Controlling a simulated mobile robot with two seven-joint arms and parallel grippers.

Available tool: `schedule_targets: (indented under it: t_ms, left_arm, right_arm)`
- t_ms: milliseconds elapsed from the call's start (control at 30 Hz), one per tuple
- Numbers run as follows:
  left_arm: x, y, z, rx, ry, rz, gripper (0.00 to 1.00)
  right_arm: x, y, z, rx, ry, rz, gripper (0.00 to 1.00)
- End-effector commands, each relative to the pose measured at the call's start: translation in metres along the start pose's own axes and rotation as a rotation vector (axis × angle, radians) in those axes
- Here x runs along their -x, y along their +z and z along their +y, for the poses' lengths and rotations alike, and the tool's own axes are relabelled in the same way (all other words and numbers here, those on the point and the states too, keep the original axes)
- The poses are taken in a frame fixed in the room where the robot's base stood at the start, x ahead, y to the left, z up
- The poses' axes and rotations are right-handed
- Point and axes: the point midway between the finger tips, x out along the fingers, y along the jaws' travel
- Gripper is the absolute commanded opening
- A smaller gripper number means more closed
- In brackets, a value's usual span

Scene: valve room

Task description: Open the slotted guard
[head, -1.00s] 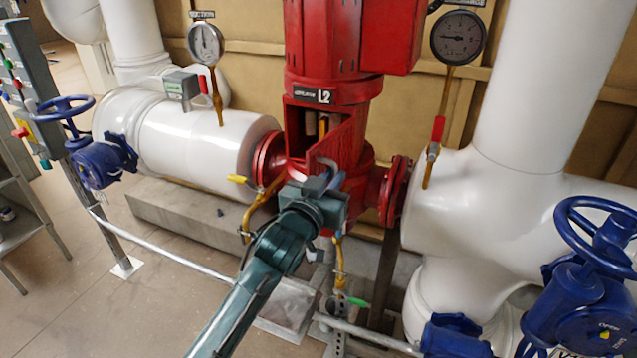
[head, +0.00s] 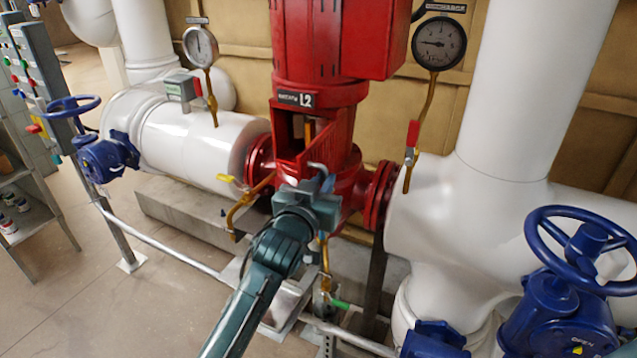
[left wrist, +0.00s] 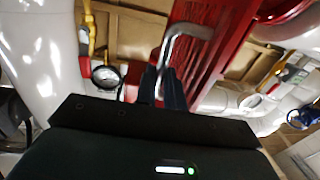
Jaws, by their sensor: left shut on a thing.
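The slotted guard (head: 325,147) is a red panel at the window of the red pump housing, below the L2 plate. Its upper edge slants, and the dark opening (head: 300,128) shows beside it. In the left wrist view the guard (left wrist: 222,40) shows its slots and a bent grey handle (left wrist: 188,30). My left gripper (head: 318,182) is at the guard's front, seen from behind. In the left wrist view its dark fingers (left wrist: 165,86) are shut on the handle's lower part. My right gripper is not in view.
White pipes flank the pump, the left one (head: 180,140) and the right one (head: 440,210). A yellow-handled line (head: 250,203) and a green-handled drain (head: 345,305) are near my left arm. Blue handwheels stand left (head: 70,108) and right (head: 590,240).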

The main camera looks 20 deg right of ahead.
Motion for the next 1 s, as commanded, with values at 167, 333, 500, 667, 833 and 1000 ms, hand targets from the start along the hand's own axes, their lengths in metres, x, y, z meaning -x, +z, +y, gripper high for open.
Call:
schedule_targets:
  t_ms: [167, 333, 500, 667, 833, 1000]
  left_arm:
    - [-0.0008, -0.0038, 0.001, -0.003, 0.0, 0.008, 0.0]
    - [-0.0007, -0.0036, 0.0009, -0.003, 0.0, 0.008, 0.0]
    - [-0.0007, -0.0034, 0.0007, -0.003, -0.001, 0.007, 0.13]
    - [-0.0006, -0.002, 0.0007, -0.002, -0.001, 0.004, 0.26]
    - [-0.0005, -0.0008, 0.0007, -0.001, -0.001, 0.002, 0.32]
    - [0.0004, -0.0001, 0.0005, -0.001, -0.001, 0.001, 0.32]
  right_arm:
    - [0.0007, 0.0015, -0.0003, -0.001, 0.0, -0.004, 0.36]
    - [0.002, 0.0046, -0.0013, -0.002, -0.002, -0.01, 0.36]
    - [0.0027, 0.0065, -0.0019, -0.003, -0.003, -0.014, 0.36]
    - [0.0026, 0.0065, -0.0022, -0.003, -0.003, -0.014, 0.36]
    - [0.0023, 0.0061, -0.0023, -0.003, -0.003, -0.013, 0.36]
    - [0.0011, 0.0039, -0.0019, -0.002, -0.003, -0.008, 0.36]
